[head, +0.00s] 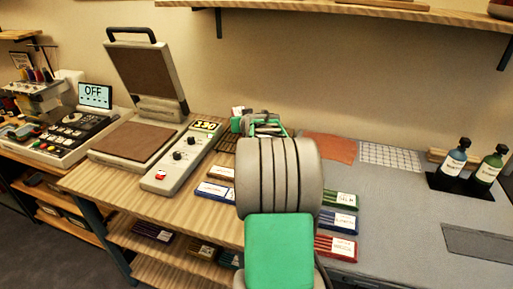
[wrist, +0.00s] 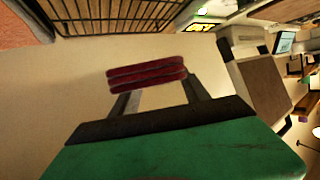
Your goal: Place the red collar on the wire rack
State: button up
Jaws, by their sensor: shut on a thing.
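My gripper (wrist: 155,98) is shut on the red collar (wrist: 147,76), which shows in the wrist view as stacked dark red bands between the two fingers. In the head view my own arm hides the collar; my gripper (head: 262,122) shows only in part beyond the wrist. The wire rack (wrist: 120,14) has dark bars and is at the top of the wrist view, apart from the collar. In the head view a small part of the rack (head: 227,144) shows left of my arm, beside the control panel; the rest is hidden.
The press's control panel (head: 180,158) with a lit yellow display stands left of the rack. An orange-red sheet (head: 331,148) and a white grid (head: 390,158) lie to the right. Two bottles (head: 456,157) stand far right. Several labelled packs (head: 338,221) lie near my arm.

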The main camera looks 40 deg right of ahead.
jog(key=w+a+n+t+y, duration=0.1)
jog(key=w+a+n+y, duration=0.2)
jog(key=w+a, duration=0.25)
jog(key=s+d+f, duration=0.1)
jog(key=d, duration=0.1)
jog(key=s+d+f+p, duration=0.1)
jog(key=s+d, duration=0.1)
jog(key=d, duration=0.1)
jog(key=s+d+f+p, duration=0.1)
jog(key=d, duration=0.1)
jog(key=shift+s+d+f, duration=0.15)
jog(key=shift+s+f, duration=0.05)
jog(key=d+f, duration=0.1)
jog(key=f, duration=0.1)
jog(key=s+d+f+p, duration=0.1)
jog(key=d+f, duration=0.1)
jog(key=s+d+f, duration=0.1)
jog(key=d+f, duration=0.1)
jog(key=shift+s+f, duration=0.2)
jog(key=shift+f, duration=0.2)
notch_tip(320, 180, down, 2)
jog(key=shift+f+p, duration=0.2)
jog(key=shift+p, duration=0.5)
jog(key=shift+f+b, duration=0.3)
jog(key=o, duration=1.5)
